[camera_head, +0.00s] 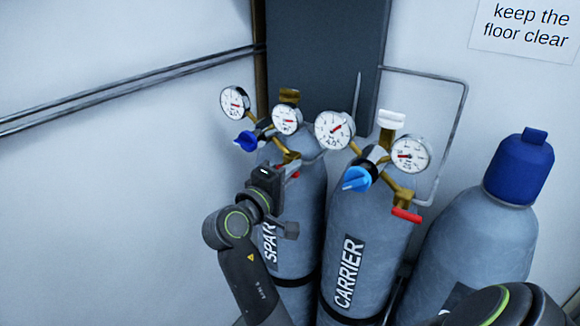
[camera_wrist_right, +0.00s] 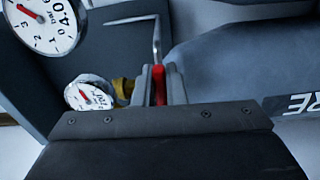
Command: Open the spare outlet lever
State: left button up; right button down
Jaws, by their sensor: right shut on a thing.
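The spare cylinder (camera_head: 305,210), labelled "SPAR" with the rest hidden, stands left of the carrier cylinder (camera_head: 368,240). Its red outlet lever (camera_head: 295,174) is mostly hidden behind my right gripper (camera_head: 286,170) in the head view. In the right wrist view, the red lever (camera_wrist_right: 158,84) sits between the two grey fingers of my right gripper (camera_wrist_right: 160,86), which are shut on it. The spare regulator has a dark blue knob (camera_head: 245,141) and two gauges (camera_head: 235,103). My left gripper is out of view.
A blue-capped cylinder (camera_head: 478,240) stands farther right. Wall pipes (camera_head: 130,88) run at left; the space before the left wall is clear.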

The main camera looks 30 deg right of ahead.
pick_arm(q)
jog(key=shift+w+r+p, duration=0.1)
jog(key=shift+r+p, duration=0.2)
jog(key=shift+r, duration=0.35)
pick_arm(e)
jog(key=shift+r+n, duration=0.25)
jog(key=shift+n, duration=0.15)
jog(key=c, duration=1.7)
grip_release()
jog(key=shift+d, duration=0.1)
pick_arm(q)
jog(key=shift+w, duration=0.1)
pick_arm(e)
jog(key=shift+o, duration=1.1)
jog(key=shift+d+f, duration=0.15)
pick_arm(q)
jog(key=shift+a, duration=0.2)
